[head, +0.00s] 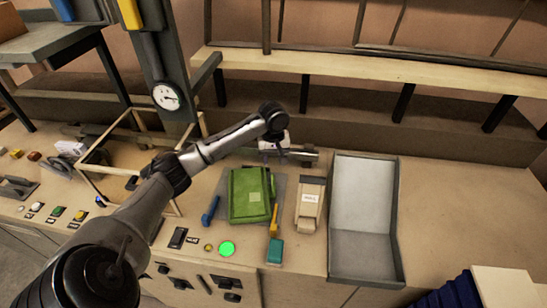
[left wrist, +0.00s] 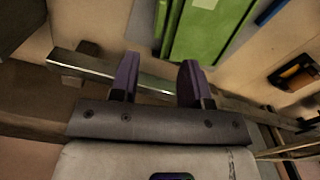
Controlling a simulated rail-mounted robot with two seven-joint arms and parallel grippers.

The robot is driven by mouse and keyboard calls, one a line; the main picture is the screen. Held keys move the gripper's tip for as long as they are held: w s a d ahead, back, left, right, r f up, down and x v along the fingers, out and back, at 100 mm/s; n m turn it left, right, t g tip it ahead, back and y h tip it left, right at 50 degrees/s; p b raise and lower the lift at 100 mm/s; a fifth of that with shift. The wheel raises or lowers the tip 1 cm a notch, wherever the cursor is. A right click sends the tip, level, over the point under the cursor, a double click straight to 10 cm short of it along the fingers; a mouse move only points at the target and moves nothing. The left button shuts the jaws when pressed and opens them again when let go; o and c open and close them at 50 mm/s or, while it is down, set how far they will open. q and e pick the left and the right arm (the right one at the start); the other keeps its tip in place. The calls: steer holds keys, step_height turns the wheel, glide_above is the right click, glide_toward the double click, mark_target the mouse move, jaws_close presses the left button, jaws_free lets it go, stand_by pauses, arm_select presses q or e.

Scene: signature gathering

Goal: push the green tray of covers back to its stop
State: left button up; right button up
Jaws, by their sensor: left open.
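The green tray (left wrist: 207,35) also fills the upper middle of the left wrist view. My left gripper (head: 274,152) is at the far edge of the green tray, above the bench. In the left wrist view its two dark fingers (left wrist: 158,68) are spread apart with nothing held between them. A metal bar (left wrist: 142,80) passes under the fingers. I cannot tell whether a finger touches the tray. My right gripper is not in view.
A beige stapler-like device (head: 310,203) and an empty grey metal tray (head: 365,195) stand to the right. A blue-handled tool (head: 211,211) lies left of the green tray. A wooden frame (head: 97,157) and a dial post (head: 167,96) stand at the left.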

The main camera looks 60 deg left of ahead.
mark_target(273, 179)
arm_select(q)
steer(key=shift+f, duration=0.1)
stand_by(0.4)
step_height(273, 179, down, 14)
steer(key=shift+r, duration=0.2)
stand_by(0.4)
steer(key=shift+c, duration=0.2)
jaws_close()
jaws_free()
stand_by(0.4)
step_height(273, 179, up, 14)
steer(key=shift+f, duration=0.1)
stand_by(0.5)
